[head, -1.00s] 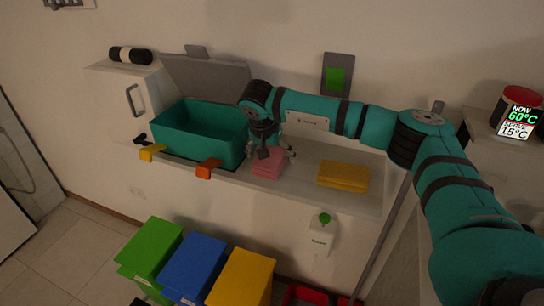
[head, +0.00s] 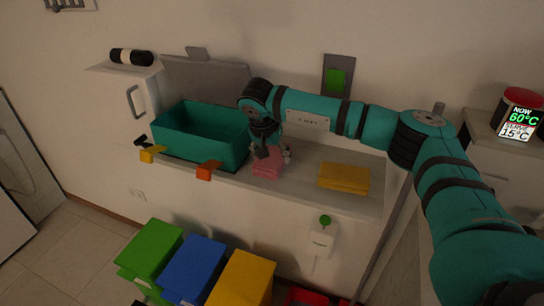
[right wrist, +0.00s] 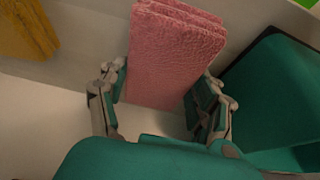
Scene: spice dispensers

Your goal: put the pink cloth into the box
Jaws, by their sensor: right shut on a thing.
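The folded pink cloth (head: 267,165) lies on the white shelf just right of the box, and it also shows in the right wrist view (right wrist: 170,60). My right gripper (head: 270,153) is at the cloth from above. In the right wrist view its two fingers (right wrist: 165,105) are on either side of the cloth and shut on it. The teal box (head: 197,135) stands open on the shelf to the left of the cloth, with its grey lid (head: 205,78) raised behind it. Its wall also shows in the right wrist view (right wrist: 270,95). My left gripper is not in view.
A folded yellow cloth (head: 343,178) lies on the shelf to the right. Green (head: 150,252), blue (head: 193,267) and yellow (head: 240,280) bins stand below.

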